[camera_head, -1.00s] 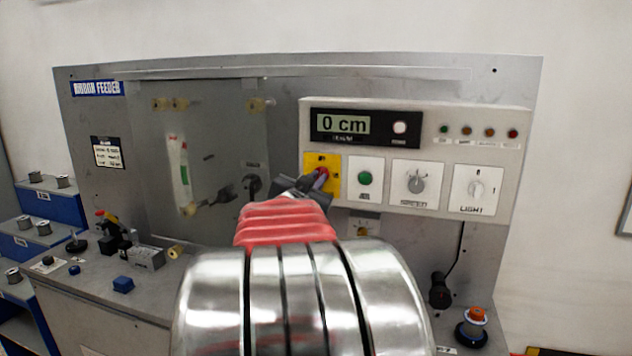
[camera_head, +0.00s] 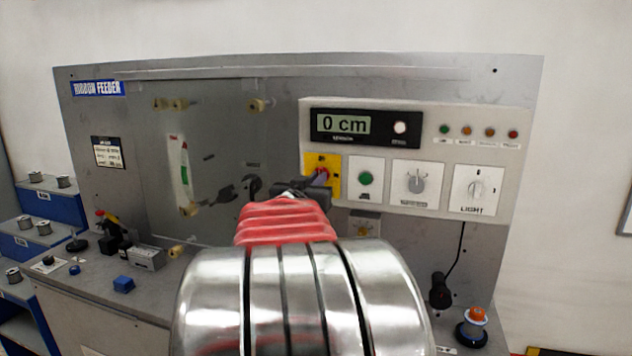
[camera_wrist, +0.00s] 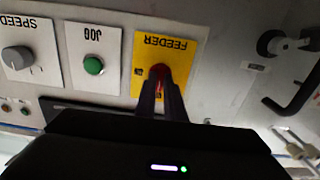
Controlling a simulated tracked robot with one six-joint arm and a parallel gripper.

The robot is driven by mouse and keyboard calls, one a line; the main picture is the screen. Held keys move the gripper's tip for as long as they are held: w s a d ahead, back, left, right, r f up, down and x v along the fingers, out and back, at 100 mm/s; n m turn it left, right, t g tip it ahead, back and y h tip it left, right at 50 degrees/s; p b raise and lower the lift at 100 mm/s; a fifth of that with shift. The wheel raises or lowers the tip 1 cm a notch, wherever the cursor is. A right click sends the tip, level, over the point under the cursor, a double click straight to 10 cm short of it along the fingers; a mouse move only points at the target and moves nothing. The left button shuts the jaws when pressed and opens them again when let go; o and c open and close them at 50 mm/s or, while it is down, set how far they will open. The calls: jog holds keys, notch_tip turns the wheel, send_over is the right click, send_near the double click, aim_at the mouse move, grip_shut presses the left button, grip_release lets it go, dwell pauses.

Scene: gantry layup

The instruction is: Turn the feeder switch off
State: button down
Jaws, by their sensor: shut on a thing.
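The feeder switch is a red knob on a yellow plate (camera_head: 334,163) at the left end of the control panel. In the wrist view the plate (camera_wrist: 157,48) appears upside down and reads FEEDER. My gripper (camera_head: 318,181) is at the plate's lower part, and its dark fingers are shut on the red knob (camera_wrist: 159,73). The fingers cover much of the knob, so I cannot tell which way it points.
A green JOG button (camera_head: 366,178) sits just right of the switch, then the speed dial (camera_head: 416,183) and LIGHT knob (camera_head: 475,189). The display (camera_head: 343,124) reads 0 cm. A black hook (camera_wrist: 289,95) juts out beside the plate.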

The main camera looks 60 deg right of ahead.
jog(key=c, duration=2.2)
grip_release()
jog(key=shift+d+f, duration=0.1)
jog(key=shift+f, duration=0.2)
jog(key=o, duration=0.4)
jog(key=shift+r, duration=0.15)
jog(key=shift+c, duration=0.2)
jog(key=s+a, duration=0.2)
jog(key=a, duration=1.1)
jog(key=shift+a, duration=0.35)
